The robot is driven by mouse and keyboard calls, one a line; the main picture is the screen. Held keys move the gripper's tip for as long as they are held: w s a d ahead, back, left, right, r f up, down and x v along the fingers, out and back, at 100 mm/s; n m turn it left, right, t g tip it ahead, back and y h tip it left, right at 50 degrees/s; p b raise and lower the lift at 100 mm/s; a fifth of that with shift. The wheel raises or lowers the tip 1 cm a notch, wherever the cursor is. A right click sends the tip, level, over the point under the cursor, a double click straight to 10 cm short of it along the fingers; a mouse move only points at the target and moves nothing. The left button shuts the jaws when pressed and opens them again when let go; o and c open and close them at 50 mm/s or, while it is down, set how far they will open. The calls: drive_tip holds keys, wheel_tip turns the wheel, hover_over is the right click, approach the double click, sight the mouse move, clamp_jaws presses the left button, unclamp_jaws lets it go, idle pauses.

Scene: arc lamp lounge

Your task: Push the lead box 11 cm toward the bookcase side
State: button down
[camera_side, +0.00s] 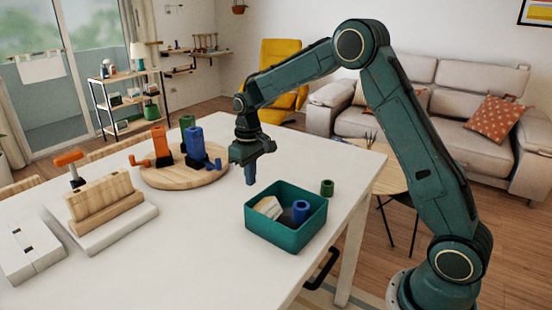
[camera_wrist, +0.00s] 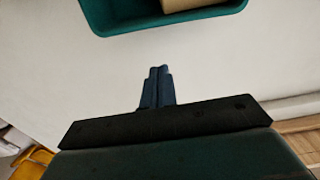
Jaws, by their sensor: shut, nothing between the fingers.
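The teal open-topped box (camera_side: 270,237), which I take as the lead box, stands on the white table near its right edge. Inside it are a blue cylinder (camera_side: 301,211) and a pale block (camera_side: 268,207). The near part of its teal wall (camera_wrist: 125,28) shows at the top of the wrist view. My gripper (camera_side: 249,178) points down on the far left side of the box, apart from it. In the wrist view, my gripper's fingers (camera_wrist: 158,75) are together and empty, with bare table between them and the box.
A round wooden board (camera_side: 178,178) with orange, blue and green pieces stands left of my gripper. A small green cylinder (camera_side: 327,187) stands beyond the box. A wooden holder (camera_side: 103,200) is at left. The bookcase (camera_side: 130,103) stands behind. Table in front of the board is clear.

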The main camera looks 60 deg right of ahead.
drive_tip(key=shift+r, duration=2.4)
drive_tip(key=s+a+r+t, duration=0.2)
drive_tip(key=s+r, duration=0.4)
drive_tip(key=s, duration=0.2)
drive_tip(key=s+a+r+t, duration=0.1)
drive_tip(key=s+a+r, duration=0.2)
drive_tip(key=s+r, duration=0.4)
drive_tip(key=s+a+f+t, duration=0.2)
drive_tip(key=s+f, duration=0.1)
drive_tip(key=s, duration=1.3)
drive_tip(key=shift+s+t, duration=0.3)
drive_tip(key=shift+s, duration=0.1)
